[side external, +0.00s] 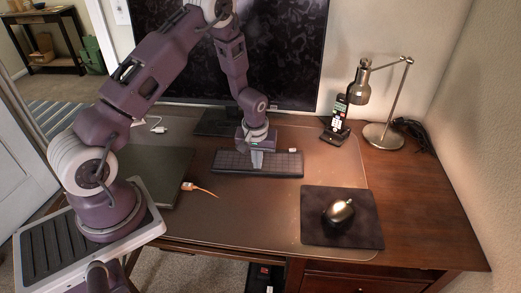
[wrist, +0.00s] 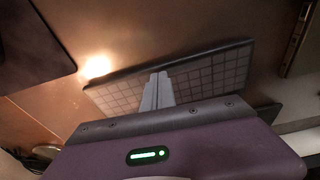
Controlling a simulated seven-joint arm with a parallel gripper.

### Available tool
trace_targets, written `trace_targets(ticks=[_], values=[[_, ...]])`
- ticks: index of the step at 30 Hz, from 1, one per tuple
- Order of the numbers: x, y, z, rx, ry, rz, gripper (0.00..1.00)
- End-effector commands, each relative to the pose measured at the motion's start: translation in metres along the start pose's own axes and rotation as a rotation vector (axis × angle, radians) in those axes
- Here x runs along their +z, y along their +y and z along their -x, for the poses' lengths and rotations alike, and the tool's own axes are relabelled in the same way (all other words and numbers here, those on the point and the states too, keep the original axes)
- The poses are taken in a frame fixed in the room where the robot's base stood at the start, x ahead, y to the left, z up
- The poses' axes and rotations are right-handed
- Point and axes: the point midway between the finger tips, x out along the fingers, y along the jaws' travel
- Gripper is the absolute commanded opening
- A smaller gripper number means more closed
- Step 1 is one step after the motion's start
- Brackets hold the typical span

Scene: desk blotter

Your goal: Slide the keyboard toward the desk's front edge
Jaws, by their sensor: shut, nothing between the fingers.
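The dark keyboard (side external: 285,164) lies on the brown blotter below the monitor, with its long side running left to right in the side view. It also shows in the wrist view (wrist: 212,75), where it lies at a slant behind the fingertips. My gripper (side external: 257,163) is shut and empty, pointing down at the middle of the keyboard. In the wrist view its closed fingers (wrist: 158,80) overlap the keyboard. I cannot tell whether the tips touch the keys. The desk's front edge (side external: 225,249) is at the bottom of the side view.
A mouse (side external: 338,211) sits on a black mouse pad (side external: 313,232) at front right. A lamp (side external: 383,136) and phone (side external: 338,122) stand at back right. The blotter (side external: 245,215) in front of the keyboard is clear.

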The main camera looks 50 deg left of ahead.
Motion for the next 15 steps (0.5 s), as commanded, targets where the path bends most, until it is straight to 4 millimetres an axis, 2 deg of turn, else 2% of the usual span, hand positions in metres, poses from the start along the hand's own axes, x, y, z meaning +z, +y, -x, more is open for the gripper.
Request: trace_targets(ticks=[3, 9, 11, 15], values=[[-0.026, 0.0, -0.005, 0.0, 0.001, 0.001, 0.0], [-0.064, 0.0, -0.011, 0.0, 0.001, 0.001, 0.0], [-0.072, -0.001, -0.012, 0.0, 0.0, 0.0, 0.0], [-0.066, -0.001, -0.025, -0.002, -0.004, -0.002, 0.0]])
